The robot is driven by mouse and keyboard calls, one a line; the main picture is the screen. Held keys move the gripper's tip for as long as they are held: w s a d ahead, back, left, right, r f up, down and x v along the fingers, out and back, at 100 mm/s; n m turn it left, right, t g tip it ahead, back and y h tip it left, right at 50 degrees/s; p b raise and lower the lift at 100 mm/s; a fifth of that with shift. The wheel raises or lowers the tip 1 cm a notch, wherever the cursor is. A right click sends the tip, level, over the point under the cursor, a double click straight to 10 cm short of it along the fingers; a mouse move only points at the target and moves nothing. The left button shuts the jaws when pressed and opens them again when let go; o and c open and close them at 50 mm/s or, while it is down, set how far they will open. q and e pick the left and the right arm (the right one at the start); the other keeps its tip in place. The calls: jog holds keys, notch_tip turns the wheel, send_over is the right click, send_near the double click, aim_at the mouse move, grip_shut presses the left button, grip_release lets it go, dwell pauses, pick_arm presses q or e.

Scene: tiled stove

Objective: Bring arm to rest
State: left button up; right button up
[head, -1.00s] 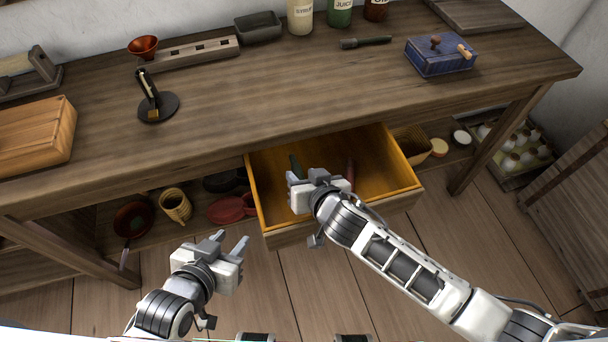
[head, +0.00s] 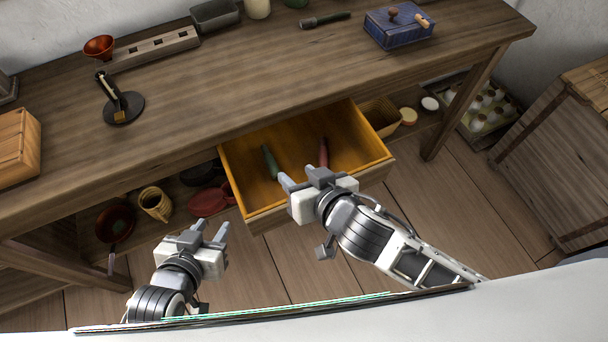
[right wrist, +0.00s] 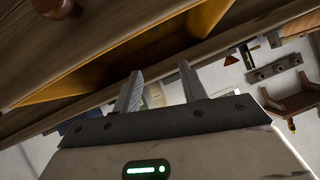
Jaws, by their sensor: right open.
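My right gripper (head: 302,178) is open and empty in the head view, at the front edge of the pulled-out drawer (head: 258,214). In the right wrist view its two fingers (right wrist: 160,75) stand apart with nothing between them. My left gripper (head: 209,228) is open and empty, in front of the workbench and left of the drawer. A green-handled tool (head: 270,160) and a red-handled tool (head: 323,152) lie inside the drawer. The lower part of my right arm is hidden by my white body at the bottom.
The wooden workbench (head: 200,95) carries a blue box (head: 398,28), a black stand (head: 123,108) and a wooden crate (head: 15,150). A wooden cabinet (head: 560,160) stands at right. Floor in front is partly clear.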

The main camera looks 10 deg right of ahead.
jog(key=shift+s+d+r, duration=0.3)
jog(key=shift+s+r, duration=0.05)
jog(key=shift+s, duration=0.2)
jog(key=shift+d+r, duration=0.15)
jog(key=shift+d, duration=0.2)
jog(key=s+d+g+h, duration=0.6)
jog(key=s+d, duration=0.5)
jog(key=d, duration=0.5)
jog(key=w+a+f+t+y, duration=0.4)
jog(key=w+a+f+t, duration=0.1)
jog(key=f, duration=0.2)
jog(key=shift+w+a+t, duration=0.35)
jog(key=shift+t, duration=0.05)
jog(key=shift+c, duration=0.3)
